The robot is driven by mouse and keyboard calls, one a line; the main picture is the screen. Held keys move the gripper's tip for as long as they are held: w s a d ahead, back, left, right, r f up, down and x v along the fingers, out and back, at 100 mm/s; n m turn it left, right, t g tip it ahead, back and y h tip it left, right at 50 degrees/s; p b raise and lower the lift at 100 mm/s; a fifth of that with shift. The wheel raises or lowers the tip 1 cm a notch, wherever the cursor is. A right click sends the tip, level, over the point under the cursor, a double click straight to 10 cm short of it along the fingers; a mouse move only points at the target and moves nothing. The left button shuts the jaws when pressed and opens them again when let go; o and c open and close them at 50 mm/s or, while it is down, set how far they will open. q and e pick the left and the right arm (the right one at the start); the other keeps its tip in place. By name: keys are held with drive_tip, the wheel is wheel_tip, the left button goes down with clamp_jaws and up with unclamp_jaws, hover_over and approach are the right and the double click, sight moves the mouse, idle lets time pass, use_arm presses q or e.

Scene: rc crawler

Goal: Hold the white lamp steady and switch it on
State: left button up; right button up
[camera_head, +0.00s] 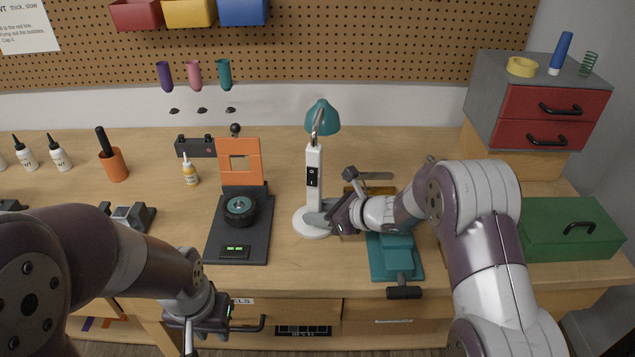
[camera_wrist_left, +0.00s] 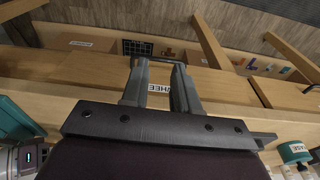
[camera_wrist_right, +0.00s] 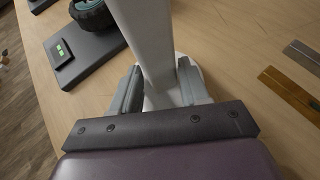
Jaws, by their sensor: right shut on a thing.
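The white lamp (camera_head: 314,188) stands upright on the workbench, with a round white base (camera_head: 308,226), a square white post and a teal shade (camera_head: 322,117). A black switch (camera_head: 313,176) is on the front of its post. My right gripper (camera_head: 328,218) is shut on the lower part of the post, just above the base; the right wrist view shows the post (camera_wrist_right: 150,50) between its fingers (camera_wrist_right: 160,90). My left gripper (camera_head: 205,338) is low at the bench's front edge, away from the lamp. In the left wrist view its fingers (camera_wrist_left: 160,75) are apart and empty, in front of a drawer.
A dark stand (camera_head: 225,225) with a wheel and an orange plate is left of the lamp. A teal vise (camera_head: 395,258) is right of it. A green toolbox (camera_head: 570,230) and a red-drawer cabinet (camera_head: 550,105) are at right. Bare bench lies between stand and lamp.

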use_arm(q)
drive_tip(key=d, duration=0.1)
drive_tip(key=s+d+f+m, duration=0.1)
drive_tip(key=d, duration=0.1)
drive_tip(key=s+d+m, duration=0.1)
drive_tip(key=d, duration=0.1)
drive_tip(key=shift+d+f+h, duration=0.15)
drive_tip(key=shift+d+h, duration=0.1)
drive_tip(key=shift+h, duration=0.05)
clamp_jaws()
drive_tip(key=w+d+n+t+h, duration=0.2)
drive_tip(key=w+d+n+t, duration=0.25)
drive_tip(key=d, duration=0.35)
drive_tip(key=w+r+n+t, duration=0.7)
drive_tip(key=r+n+t, duration=0.3)
drive_tip(key=r+n, duration=0.3)
drive_tip(key=shift+n+h, duration=0.35)
drive_tip(key=shift+h, duration=0.05)
drive_tip(key=shift+a, duration=0.1)
